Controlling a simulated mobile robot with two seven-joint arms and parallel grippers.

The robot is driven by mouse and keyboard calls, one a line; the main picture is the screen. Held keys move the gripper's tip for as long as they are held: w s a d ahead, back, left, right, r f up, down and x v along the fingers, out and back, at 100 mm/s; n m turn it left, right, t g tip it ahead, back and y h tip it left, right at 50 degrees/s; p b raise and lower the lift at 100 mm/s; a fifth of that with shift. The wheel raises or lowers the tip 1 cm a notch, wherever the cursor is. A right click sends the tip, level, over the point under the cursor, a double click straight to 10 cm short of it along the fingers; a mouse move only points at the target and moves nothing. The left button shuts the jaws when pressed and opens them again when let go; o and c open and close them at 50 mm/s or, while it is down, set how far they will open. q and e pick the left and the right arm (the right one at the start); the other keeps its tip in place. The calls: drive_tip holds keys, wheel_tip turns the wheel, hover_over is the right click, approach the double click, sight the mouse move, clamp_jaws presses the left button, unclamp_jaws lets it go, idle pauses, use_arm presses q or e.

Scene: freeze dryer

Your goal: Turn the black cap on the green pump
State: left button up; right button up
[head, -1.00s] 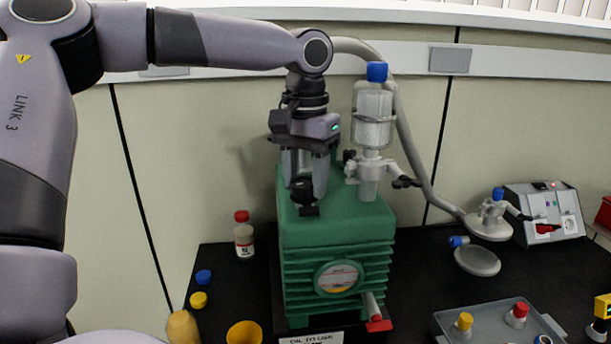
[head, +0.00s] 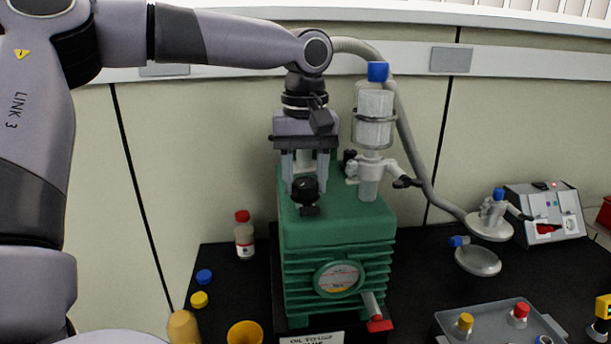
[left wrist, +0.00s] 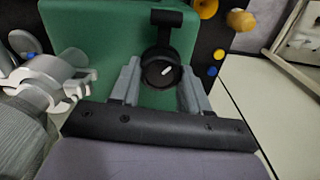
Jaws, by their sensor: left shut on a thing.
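The green pump (head: 335,228) stands on the black bench in the middle of the head view. Its black cap (head: 305,187) sits on top toward the left, with a black tab sticking out toward the front. My left gripper (head: 306,180) points down from above and is shut on the cap. In the left wrist view the cap (left wrist: 161,72) lies between the two grey fingers (left wrist: 160,85), with a white mark on its round top and the black tab pointing up the picture. My right gripper is not in view.
A glass trap with a blue lid (head: 374,118) stands close to the right of the gripper, with a grey hose behind. A grey tray (head: 484,318) is front right.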

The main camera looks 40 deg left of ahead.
sight(305, 182)
use_arm(q)
drive_tip(key=shift+n, duration=1.2)
drive_tip(key=o, duration=1.1)
drive_tip(key=shift+c, duration=0.2)
drive_tip(key=shift+r, duration=3.65)
